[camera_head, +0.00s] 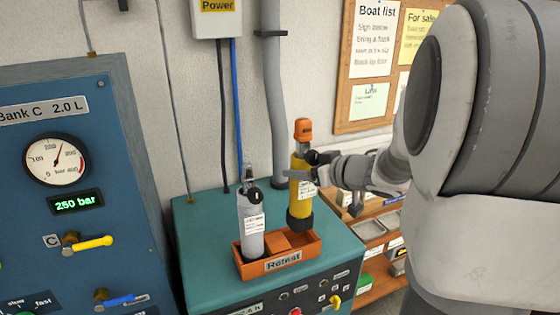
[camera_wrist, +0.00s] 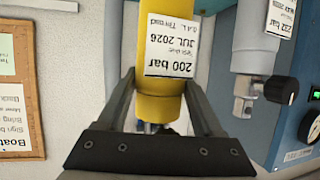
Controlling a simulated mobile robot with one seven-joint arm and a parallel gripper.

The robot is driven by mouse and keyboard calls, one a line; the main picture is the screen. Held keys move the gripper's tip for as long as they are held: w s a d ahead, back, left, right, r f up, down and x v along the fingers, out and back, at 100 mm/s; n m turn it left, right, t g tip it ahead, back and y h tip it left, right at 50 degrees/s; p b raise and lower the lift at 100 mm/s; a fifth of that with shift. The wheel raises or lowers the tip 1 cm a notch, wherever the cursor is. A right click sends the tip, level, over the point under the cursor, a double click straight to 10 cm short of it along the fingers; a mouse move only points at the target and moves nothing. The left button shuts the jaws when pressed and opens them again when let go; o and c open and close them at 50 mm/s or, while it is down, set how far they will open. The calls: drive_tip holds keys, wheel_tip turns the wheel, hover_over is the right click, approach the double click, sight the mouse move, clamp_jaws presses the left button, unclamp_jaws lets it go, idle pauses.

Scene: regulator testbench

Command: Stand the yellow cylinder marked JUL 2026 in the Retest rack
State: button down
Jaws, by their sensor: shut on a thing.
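The yellow cylinder (camera_head: 298,200) has an orange cap on top and a black foot. It looks upright in the head view. In the wrist view its label on the yellow body (camera_wrist: 158,103) reads JUL 2026 and 200 bar, upside down. My gripper (camera_head: 303,174) is shut on its upper body, with a finger on each side in the wrist view (camera_wrist: 160,88). The orange Retest rack (camera_head: 283,262) is on the teal bench top. The black foot appears at the rack's back right part; I cannot tell whether it is inside or just above it.
A grey cylinder (camera_head: 250,222) stands in the rack's left part and also shows in the wrist view (camera_wrist: 252,45). The blue Bank C panel (camera_head: 100,140) is at left. Wall pipes run behind. Shelves (camera_head: 375,232) are at right. The teal bench top (camera_head: 205,212) is clear behind the rack.

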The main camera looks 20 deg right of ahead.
sight(309, 199)
drive_tip(key=shift+f+b, duration=1.2)
drive_tip(key=shift+b, duration=0.1)
drive_tip(key=shift+f+b, duration=1.25)
drive_tip(key=shift+f, duration=0.95)
drive_tip(key=shift+f+b, duration=0.35)
drive_tip(key=shift+f, duration=0.3)
drive_tip(key=shift+c, duration=0.2)
unclamp_jaws()
drive_tip(key=shift+o, duration=0.2)
drive_tip(key=shift+f, duration=0.15)
drive_tip(key=shift+s+d+r+p, duration=0.15)
drive_tip(key=shift+s+r+p, duration=0.2)
drive_tip(key=shift+s+p, duration=0.1)
drive_tip(key=p+v, duration=0.6)
drive_tip(key=v, duration=1)
drive_tip(key=shift+s, duration=0.2)
